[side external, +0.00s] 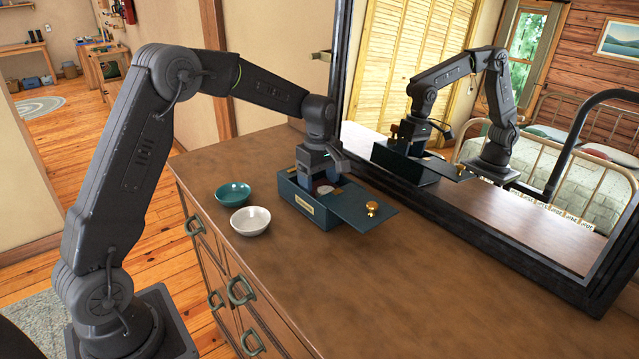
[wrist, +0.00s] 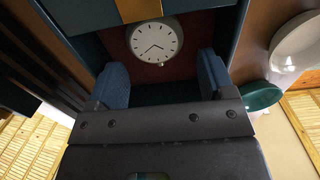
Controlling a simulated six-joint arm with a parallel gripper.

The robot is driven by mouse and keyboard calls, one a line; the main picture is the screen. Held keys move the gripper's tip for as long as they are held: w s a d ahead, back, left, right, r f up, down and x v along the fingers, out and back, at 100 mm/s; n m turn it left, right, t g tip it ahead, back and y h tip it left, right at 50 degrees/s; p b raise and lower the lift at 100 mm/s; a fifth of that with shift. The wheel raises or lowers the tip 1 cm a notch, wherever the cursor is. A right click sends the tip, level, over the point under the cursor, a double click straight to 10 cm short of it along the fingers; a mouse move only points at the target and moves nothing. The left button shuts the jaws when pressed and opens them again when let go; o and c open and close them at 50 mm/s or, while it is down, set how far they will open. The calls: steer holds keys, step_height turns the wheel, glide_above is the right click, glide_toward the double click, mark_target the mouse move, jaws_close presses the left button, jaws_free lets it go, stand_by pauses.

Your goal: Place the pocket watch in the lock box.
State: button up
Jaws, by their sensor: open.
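The lock box (side external: 312,213) is a dark teal box with a brass label on its front, standing on the dresser. Its lid (side external: 345,205), with a brass knob (side external: 372,208), is slid out to the right, leaving the box partly open. The pocket watch (wrist: 155,40), with a white dial and dark hands, lies face up on the dark red floor inside the box. My gripper (wrist: 162,82) reaches down into the box opening, its blue-padded fingers apart and empty. In the wrist view the watch shows just beyond the fingertips, apart from both.
A teal bowl (side external: 233,193) and a white bowl (side external: 250,220) stand left of the box. A dark-framed mirror (side external: 560,235) stands close behind the box and reflects my arm. The dresser top (side external: 400,290) is clear at the front right.

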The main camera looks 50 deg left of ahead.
mark_target(319, 189)
step_height(319, 189, up, 11)
steer(key=s+d+r+m+t, duration=0.1)
steer(key=s+d+r+m, duration=0.2)
steer(key=s+d+r, duration=0.15)
steer(key=s+d+f+m+t, duration=0.1)
steer(key=s+d+m+t, duration=0.1)
steer(key=s+d+m, duration=0.2)
steer(key=s+d+f+m+t, duration=0.2)
steer(key=s+d+m, duration=0.2)
steer(key=s+m, duration=0.7)
steer(key=s, duration=0.8)
steer(key=shift+s+d+f+t, duration=0.2)
steer(key=shift+s+d+t, duration=0.1)
steer(key=shift+d, duration=0.1)
steer(key=shift+w, duration=0.1)
steer(key=shift+c, duration=0.2)
